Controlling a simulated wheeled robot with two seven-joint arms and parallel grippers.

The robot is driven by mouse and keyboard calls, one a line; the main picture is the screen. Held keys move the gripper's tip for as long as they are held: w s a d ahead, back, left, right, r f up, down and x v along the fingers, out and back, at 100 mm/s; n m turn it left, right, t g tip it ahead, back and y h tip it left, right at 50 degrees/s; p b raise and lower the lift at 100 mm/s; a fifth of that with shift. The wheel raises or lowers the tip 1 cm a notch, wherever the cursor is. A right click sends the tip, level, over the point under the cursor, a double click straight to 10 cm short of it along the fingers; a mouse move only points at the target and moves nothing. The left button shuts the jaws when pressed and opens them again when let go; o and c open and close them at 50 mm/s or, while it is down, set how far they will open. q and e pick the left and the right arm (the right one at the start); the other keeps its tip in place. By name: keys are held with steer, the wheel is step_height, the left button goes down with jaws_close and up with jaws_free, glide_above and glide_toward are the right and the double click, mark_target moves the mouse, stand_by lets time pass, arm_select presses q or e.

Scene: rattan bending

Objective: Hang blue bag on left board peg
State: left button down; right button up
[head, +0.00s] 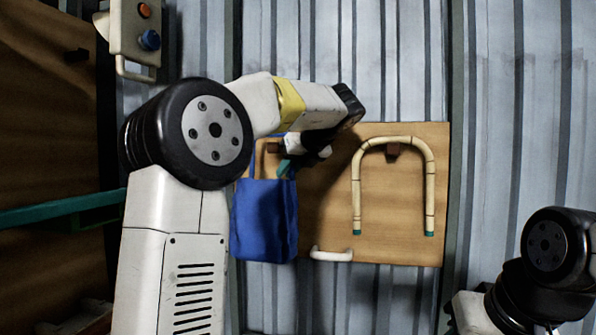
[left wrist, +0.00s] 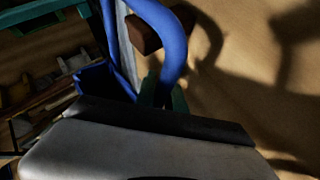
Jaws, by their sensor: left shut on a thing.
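The blue bag (head: 264,222) hangs upright in front of the left part of the wooden board (head: 335,243). My left gripper (head: 287,167) is at the bag's top, shut on its strap. In the left wrist view the blue strap (left wrist: 174,45) rises between the teal fingertips (left wrist: 162,98) and curves up beside the brown left peg (left wrist: 148,34). I cannot tell whether the strap is over the peg. Part of the bag (left wrist: 95,78) shows beyond my gripper.
A cane arch (head: 430,190) with teal ends hangs on the right peg (head: 393,151). A white handle (head: 331,254) is at the board's lower edge. A control box (head: 135,35) is at upper left, and a teal bar (head: 60,209) is at left. The corrugated wall to the right is bare.

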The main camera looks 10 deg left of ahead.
arm_select(q)
steer(key=shift+w+f, duration=0.4)
steer(key=shift+w, duration=0.2)
steer(key=shift+w+f, duration=0.35)
steer(key=shift+w, duration=0.25)
steer(key=c, duration=1.3)
jaws_free()
steer(key=v, duration=0.7)
steer(key=shift+s+d+r, duration=0.2)
steer(key=shift+s, duration=0.05)
steer(key=shift+s, duration=0.1)
